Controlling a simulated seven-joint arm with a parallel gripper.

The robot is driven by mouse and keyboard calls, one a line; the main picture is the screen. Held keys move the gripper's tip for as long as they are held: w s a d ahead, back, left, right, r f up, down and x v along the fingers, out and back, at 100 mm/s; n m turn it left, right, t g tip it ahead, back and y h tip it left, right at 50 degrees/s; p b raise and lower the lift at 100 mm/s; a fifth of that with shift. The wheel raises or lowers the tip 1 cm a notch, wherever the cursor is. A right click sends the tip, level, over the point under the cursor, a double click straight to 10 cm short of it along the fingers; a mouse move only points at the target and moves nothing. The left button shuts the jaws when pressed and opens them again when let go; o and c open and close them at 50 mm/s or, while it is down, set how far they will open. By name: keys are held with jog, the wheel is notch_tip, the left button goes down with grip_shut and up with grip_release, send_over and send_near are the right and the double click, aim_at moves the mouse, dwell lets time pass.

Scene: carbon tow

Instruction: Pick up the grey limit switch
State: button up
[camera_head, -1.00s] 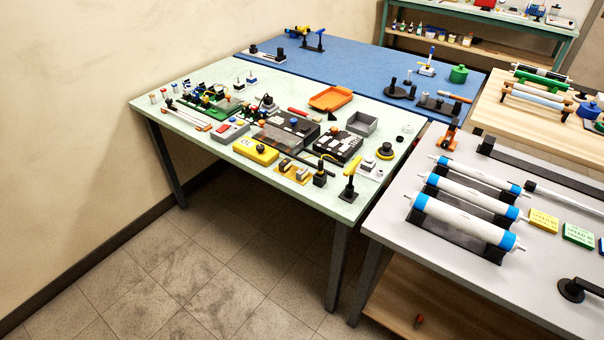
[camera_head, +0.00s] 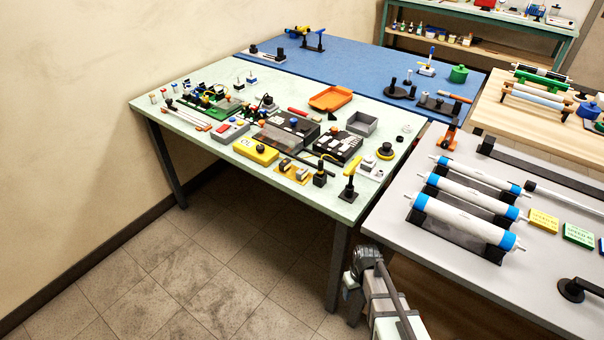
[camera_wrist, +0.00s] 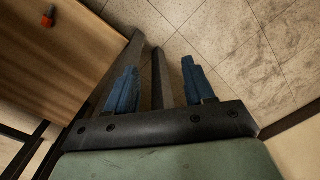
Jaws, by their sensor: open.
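The pale green table (camera_head: 190,88) carries many small parts, and I cannot tell for certain which is the grey limit switch. A small light grey block (camera_head: 369,165) near the table's right front edge could be it, but it is too small to be sure. My gripper shows in the wrist view (camera_wrist: 159,66), with its two blue fingers spread wide and nothing between them. It points toward the floor, away from the parts. In the head view my arm shows at the bottom, in front of the tables and low beside the grey bench.
The grey bench (camera_head: 400,225) with white rollers stands right. A wooden shelf (camera_wrist: 70,60) lies left in the wrist view. Floor left of my arm is clear.

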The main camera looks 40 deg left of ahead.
jog(key=s+a+r+n+t+y, duration=0.1)
jog(key=a+r+n, duration=0.1)
jog(key=a+r, duration=0.65)
jog(key=s+a+r+n+y, duration=0.1)
jog(key=s+a+r+n, duration=0.15)
jog(key=a, duration=1.05)
jog(key=s+a+r+n+t+y, duration=0.1)
jog(key=a+r+n, duration=0.1)
jog(key=a+r, duration=0.7)
jog(key=w+a+r+n+t+y, duration=0.15)
jog(key=w+a+r, duration=0.25)
jog(key=a+r, duration=0.45)
jog(key=w+a+r+n+t+y, duration=0.1)
jog(key=w+a+r+n, duration=0.25)
jog(key=a+r, duration=0.55)
jog(key=n+g+h, duration=0.4)
jog(key=n+h, duration=0.2)
jog(key=n, duration=0.8)
send_near(302, 170)
jog(key=shift+y, duration=0.25)
notch_tip(302, 170, down, 10)
jog(key=shift+d+r, duration=0.15)
